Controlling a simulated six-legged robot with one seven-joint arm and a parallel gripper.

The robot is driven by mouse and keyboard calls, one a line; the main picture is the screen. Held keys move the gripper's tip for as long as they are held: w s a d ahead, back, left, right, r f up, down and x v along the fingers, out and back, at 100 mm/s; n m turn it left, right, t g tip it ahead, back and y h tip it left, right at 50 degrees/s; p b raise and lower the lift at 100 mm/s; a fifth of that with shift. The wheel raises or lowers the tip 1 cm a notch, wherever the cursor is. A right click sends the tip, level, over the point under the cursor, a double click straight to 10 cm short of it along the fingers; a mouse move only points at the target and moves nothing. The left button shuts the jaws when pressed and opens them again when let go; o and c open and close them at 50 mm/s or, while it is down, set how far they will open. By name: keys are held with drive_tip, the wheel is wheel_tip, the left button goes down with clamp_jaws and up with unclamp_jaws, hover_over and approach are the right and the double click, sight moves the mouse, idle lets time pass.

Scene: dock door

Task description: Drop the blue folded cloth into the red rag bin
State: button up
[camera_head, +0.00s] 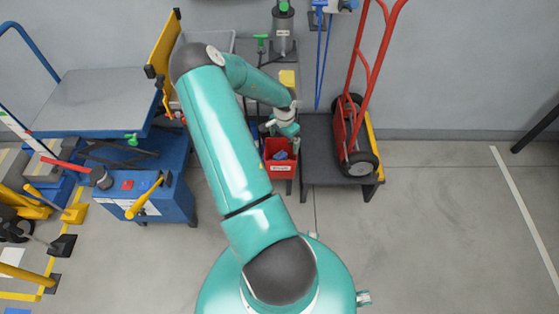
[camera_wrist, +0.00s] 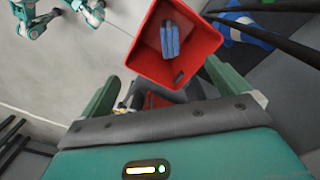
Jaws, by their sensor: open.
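The red rag bin (camera_head: 282,171) stands below my gripper, left of the dark platform. It also shows in the wrist view (camera_wrist: 195,65), seen from above, with its open top facing my gripper. The blue folded cloth (camera_wrist: 170,40) lies inside the bin, against the inner floor or wall. It shows in the head view (camera_head: 281,155) as a small blue patch within the bin. My gripper (camera_wrist: 162,75) is open and empty, its two green fingers wide apart near the bin's rim. In the head view my gripper (camera_head: 289,130) is just above the bin.
A red hand truck (camera_head: 358,130) stands on the dark platform (camera_head: 318,155) right of the bin. A blue lift cart (camera_head: 105,100) is at the left. A yellow block (camera_head: 287,79) is behind my wrist. The floor at right is clear.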

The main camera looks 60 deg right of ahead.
wheel_tip(320, 180, up, 13)
drive_tip(key=shift+r, duration=0.15)
idle(0.6)
drive_tip(key=w+a+r+n+t+y, duration=0.1)
drive_tip(key=w+a+r+n, duration=0.2)
drive_tip(key=w+a+r, duration=0.45)
drive_tip(key=w+a+r+n+t, duration=0.1)
drive_tip(key=w+a+r+n, duration=0.2)
drive_tip(key=a, duration=0.7)
drive_tip(key=w+a+r+n+t+y, duration=0.1)
drive_tip(key=w+a+r+n, duration=0.25)
drive_tip(key=a+r, duration=0.4)
drive_tip(key=s+a+r+n+t, duration=0.1)
drive_tip(key=s+a+r+n, duration=0.2)
drive_tip(key=a, duration=0.5)
drive_tip(key=s+a+r+n+h, duration=0.1)
drive_tip(key=s+a+r+n, duration=0.3)
drive_tip(key=a, duration=0.4)
drive_tip(key=s+a+r+n+t+h, duration=0.1)
drive_tip(key=s+a+r+n, duration=0.2)
drive_tip(key=a+r+n, duration=0.2)
drive_tip(key=a, duration=0.3)
drive_tip(key=shift+s+r+t, duration=0.15)
drive_tip(key=shift+t, duration=0.15)
